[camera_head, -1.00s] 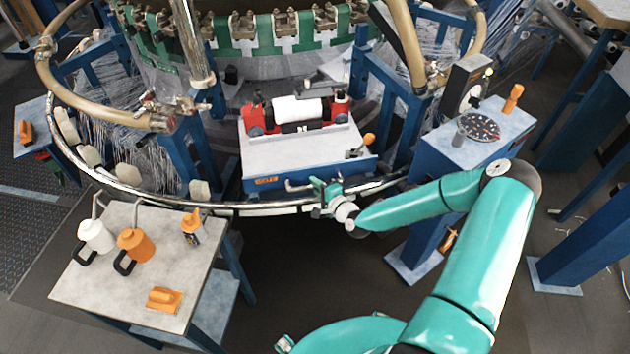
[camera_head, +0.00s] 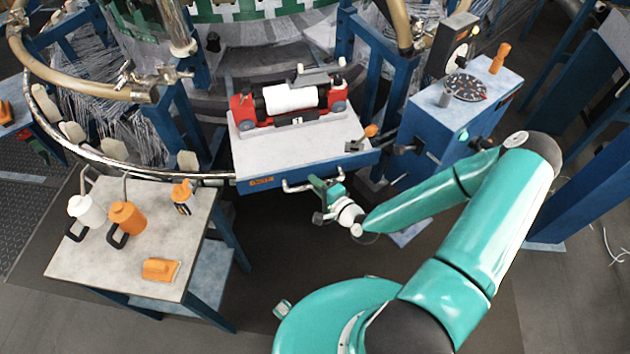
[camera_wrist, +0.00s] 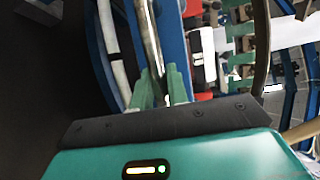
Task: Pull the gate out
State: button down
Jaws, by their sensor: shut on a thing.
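The gate (camera_head: 262,157) is a pale-topped slab with a blue front and a silver bar handle (camera_head: 297,187). It sticks out past the curved chrome rail (camera_head: 110,172) of the loom. A red shuttle (camera_head: 242,112) with a white roll (camera_head: 290,98) sits on it. My gripper (camera_head: 324,189) is at the right part of the handle, close to the gate's front. In the wrist view my gripper (camera_wrist: 160,90) has its green fingers on both sides of the metal bar (camera_wrist: 150,45), shut on it. The exact contact is partly hidden.
A side table (camera_head: 120,250) at left holds a white jug (camera_head: 88,210), an orange jug (camera_head: 127,217) and an orange block (camera_head: 160,269). A blue console (camera_head: 440,125) with a dial stands close right of the gate. The dark floor (camera_head: 255,270) in front is clear.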

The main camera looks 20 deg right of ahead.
jog(key=shift+s, duration=0.25)
jog(key=c, duration=1.4)
grip_release()
jog(key=shift+s, duration=0.1)
